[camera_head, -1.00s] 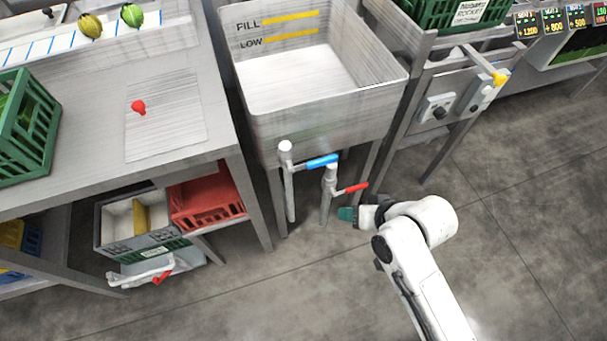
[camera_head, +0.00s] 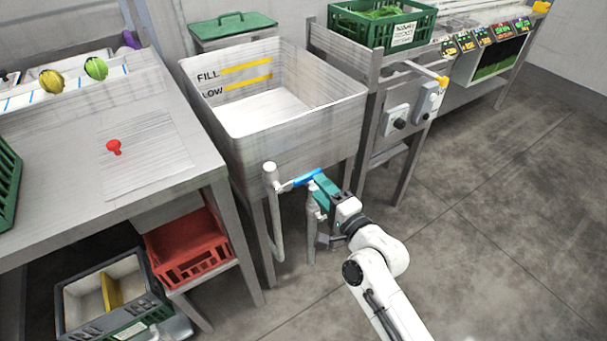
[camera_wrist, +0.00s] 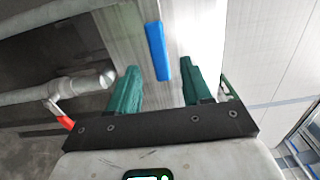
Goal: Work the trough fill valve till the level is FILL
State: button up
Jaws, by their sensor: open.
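The pale trough (camera_head: 290,150) has yellow FILL (camera_head: 246,68) and LOW (camera_head: 240,83) marks on its inner back wall. I can make out no clear water surface inside; its bottom looks pale. Below its front, a blue valve handle (camera_head: 305,178) sits on a grey pipe (camera_head: 273,215), pointing right. My gripper (camera_head: 323,186) is open with teal fingers at the handle's right end. In the wrist view the blue handle (camera_wrist: 157,48) lies between and ahead of the fingers (camera_wrist: 158,70); contact cannot be told. A red handle (camera_wrist: 64,122) shows at left there, on the second pipe.
A control box with a dark knob (camera_head: 399,124) is on the bench frame to the right. The floor (camera_head: 490,220) at right is clear.

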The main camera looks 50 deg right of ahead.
jog(key=x, duration=0.7)
jog(key=shift+w, duration=0.25)
jog(key=shift+d, duration=0.1)
jog(key=shift+f, duration=0.1)
grip_shut()
